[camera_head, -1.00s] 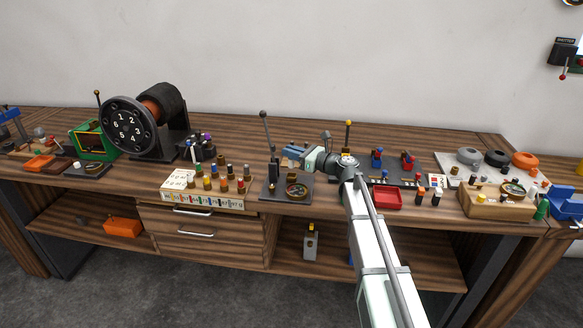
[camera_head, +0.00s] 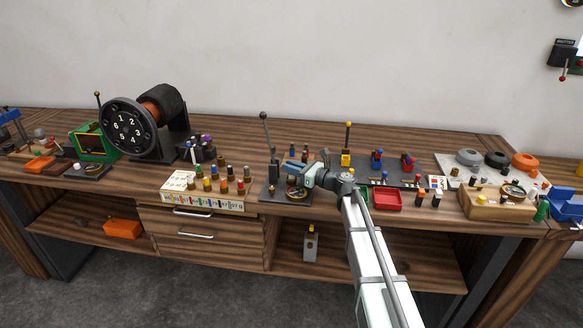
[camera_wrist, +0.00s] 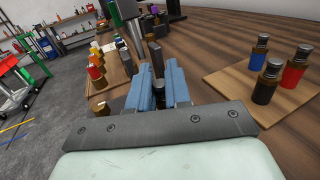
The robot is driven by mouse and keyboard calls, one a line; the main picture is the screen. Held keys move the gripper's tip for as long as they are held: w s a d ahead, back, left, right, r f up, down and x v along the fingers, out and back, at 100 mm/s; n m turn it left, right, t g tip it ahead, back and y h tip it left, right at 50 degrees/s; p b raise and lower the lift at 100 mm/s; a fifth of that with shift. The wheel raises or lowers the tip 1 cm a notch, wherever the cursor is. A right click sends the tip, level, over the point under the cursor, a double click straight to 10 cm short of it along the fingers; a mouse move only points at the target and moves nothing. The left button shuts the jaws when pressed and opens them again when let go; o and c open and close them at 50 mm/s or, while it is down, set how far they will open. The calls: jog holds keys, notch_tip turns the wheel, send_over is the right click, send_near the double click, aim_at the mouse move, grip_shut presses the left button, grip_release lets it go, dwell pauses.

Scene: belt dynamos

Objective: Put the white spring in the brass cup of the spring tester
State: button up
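The spring tester appears to be the dark base (camera_head: 270,196) with a tall ball-topped lever (camera_head: 264,130) and a round brass-rimmed part (camera_head: 296,194). I cannot tell whether that part is the brass cup. My gripper (camera_head: 289,167), with blue fingers, is just above and behind it, beside the lever. In the wrist view the blue fingers (camera_wrist: 158,88) are close together, with a dark upright piece showing between or beyond them. I cannot tell whether they hold anything. I cannot make out the white spring for certain.
A board of coloured pegs (camera_head: 215,190) stands left of the tester. A red tray (camera_head: 387,199) and a wooden block (camera_head: 495,205) lie to the right. A small board with blue, red and black pieces (camera_wrist: 263,80) is beside my gripper. A numbered dynamo (camera_head: 128,127) stands further left.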

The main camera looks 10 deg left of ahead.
jog(key=o, duration=0.4)
jog(key=shift+r, duration=0.1)
jog(key=v, duration=1.2)
